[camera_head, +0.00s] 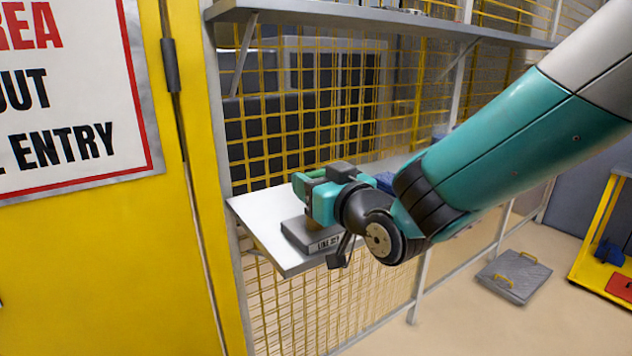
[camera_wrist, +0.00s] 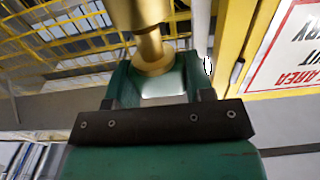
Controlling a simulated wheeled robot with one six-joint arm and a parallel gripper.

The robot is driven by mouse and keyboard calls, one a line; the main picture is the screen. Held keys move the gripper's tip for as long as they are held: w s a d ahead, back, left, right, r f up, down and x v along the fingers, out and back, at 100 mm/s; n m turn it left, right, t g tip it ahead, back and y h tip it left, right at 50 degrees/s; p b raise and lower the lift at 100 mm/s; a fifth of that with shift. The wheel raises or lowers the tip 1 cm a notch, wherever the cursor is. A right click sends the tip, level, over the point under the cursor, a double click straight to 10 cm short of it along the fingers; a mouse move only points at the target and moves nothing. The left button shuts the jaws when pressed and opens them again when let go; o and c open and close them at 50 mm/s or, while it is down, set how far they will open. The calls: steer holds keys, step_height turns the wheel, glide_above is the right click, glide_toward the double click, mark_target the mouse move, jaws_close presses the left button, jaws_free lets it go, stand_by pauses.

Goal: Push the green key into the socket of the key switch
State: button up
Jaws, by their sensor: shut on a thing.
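My gripper (camera_head: 308,190) reaches level over the shelf, and its dark cross bar and teal body fill the lower part of the wrist view (camera_wrist: 157,122). It is shut on the green key (camera_wrist: 150,48). The key's brass shaft runs to the top edge of the wrist view, which is downward in the room. The key switch (camera_head: 313,238) is a grey box with a label on its front, on the shelf just below my gripper. The socket is hidden under my gripper and the key. I cannot tell whether the shaft's tip is in it.
The white shelf (camera_head: 265,222) is fixed to a yellow mesh fence (camera_head: 270,140). A higher grey shelf (camera_head: 370,17) runs above. A yellow door (camera_head: 85,260) with a sign stands at left. A grey plate with handles (camera_head: 514,276) lies on the floor.

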steer(key=shift+f+b, duration=1.4)
steer(key=shift+b, duration=0.05)
steer(key=o, duration=1.1)
